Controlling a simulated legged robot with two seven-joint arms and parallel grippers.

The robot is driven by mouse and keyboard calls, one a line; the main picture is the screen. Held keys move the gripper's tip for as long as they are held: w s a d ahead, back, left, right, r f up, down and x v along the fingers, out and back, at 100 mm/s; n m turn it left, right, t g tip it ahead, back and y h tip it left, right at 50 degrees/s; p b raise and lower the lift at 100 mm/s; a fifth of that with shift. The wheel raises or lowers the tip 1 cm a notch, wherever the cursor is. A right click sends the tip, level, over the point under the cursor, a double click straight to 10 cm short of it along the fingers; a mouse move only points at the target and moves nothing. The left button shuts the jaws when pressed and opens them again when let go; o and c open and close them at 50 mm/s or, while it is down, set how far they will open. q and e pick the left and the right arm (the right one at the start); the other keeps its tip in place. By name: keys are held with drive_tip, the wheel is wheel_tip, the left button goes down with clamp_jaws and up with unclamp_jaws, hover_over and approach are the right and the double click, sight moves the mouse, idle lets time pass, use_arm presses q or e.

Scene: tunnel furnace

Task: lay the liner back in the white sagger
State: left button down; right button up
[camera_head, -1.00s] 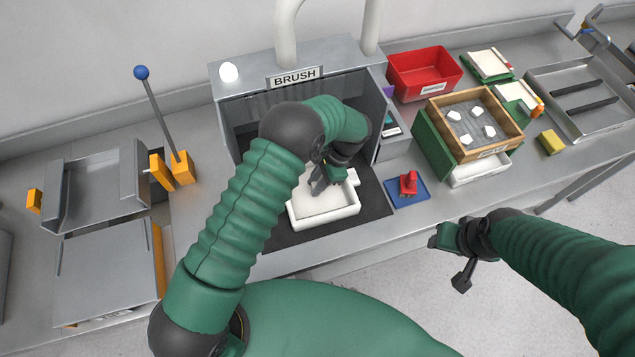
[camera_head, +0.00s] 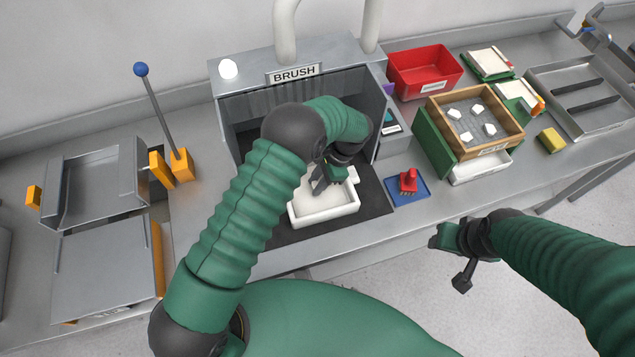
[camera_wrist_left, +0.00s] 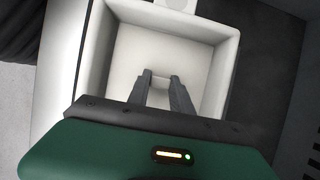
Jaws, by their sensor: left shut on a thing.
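The white sagger (camera_head: 325,217) is a shallow square tray on the dark floor at the front of the brush booth. It also shows in the left wrist view (camera_wrist_left: 225,70). The liner (camera_wrist_left: 150,50) is a thin, off-white sheet inside the sagger's walls; I cannot tell whether it lies fully flat on the bottom. My left gripper (camera_head: 318,187) reaches down into the sagger. In the wrist view its dark fingers (camera_wrist_left: 163,82) are shut on a small pale part of the liner between their tips. My right gripper (camera_head: 452,245) hangs empty-looking in front of the bench; its finger gap is unclear.
The brush booth (camera_head: 292,75) rises behind the sagger. A red brush (camera_head: 408,183) stands on a blue mat (camera_head: 420,190) to its right. Farther right are a wooden-framed sieve box (camera_head: 505,140) and a red bin (camera_head: 425,75). A lever (camera_head: 160,115) stands at the left.

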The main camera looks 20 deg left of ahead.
use_arm(q)
drive_tip(key=shift+s+f, duration=0.25)
drive_tip(key=shift+f, duration=0.1)
